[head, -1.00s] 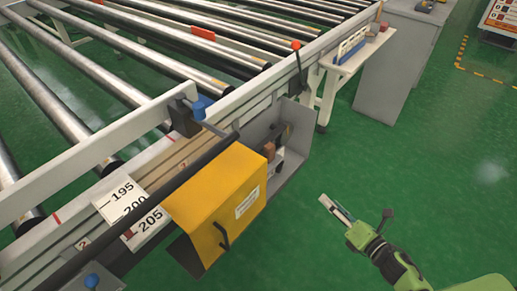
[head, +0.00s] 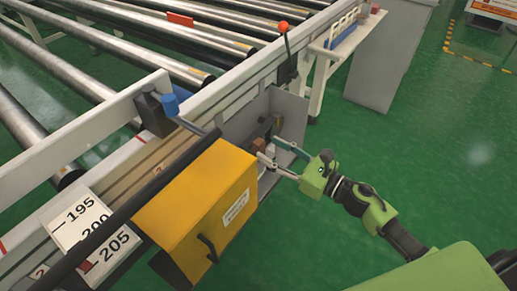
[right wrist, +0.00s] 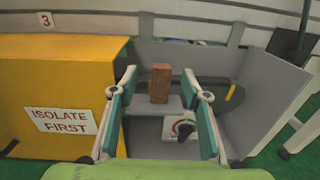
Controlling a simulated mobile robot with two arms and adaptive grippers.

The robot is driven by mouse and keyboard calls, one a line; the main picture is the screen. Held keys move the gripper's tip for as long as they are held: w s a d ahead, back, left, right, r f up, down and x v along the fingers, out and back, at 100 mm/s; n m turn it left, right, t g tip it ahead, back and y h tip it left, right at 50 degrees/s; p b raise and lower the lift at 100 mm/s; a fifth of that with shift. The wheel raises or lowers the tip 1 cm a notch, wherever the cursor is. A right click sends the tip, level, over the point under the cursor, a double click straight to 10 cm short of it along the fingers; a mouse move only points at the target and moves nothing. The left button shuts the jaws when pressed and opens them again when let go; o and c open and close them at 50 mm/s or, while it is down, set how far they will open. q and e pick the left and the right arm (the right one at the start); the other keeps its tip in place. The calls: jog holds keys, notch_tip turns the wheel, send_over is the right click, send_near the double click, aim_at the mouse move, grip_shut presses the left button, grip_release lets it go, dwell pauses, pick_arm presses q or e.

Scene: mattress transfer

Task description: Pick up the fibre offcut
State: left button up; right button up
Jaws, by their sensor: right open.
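A small upright brown block, which looks like the fibre offcut (right wrist: 160,83), stands on a grey ledge inside an open grey housing. In the head view the offcut (head: 258,145) is partly hidden beside the yellow cover. My right gripper (head: 269,148) reaches in from the right, its fingers pointing into the housing. In the right wrist view its two fingers are spread wide, with the offcut showing between them and a gap on each side. I cannot tell whether the tips are level with it in depth. My left gripper is not in view.
A yellow cover (head: 200,200) marked "ISOLATE FIRST" stands left of the offcut. A grey side wall (right wrist: 265,100) stands right. A dial with a black knob (right wrist: 184,129) sits below the ledge. The roller conveyor (head: 120,60) lies behind.

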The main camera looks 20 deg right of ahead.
aim_at(263, 144)
jog(key=shift+x, duration=2.8)
jog(key=shift+w+d, duration=0.1)
jog(key=shift+d, duration=0.1)
jog(key=c, duration=0.9)
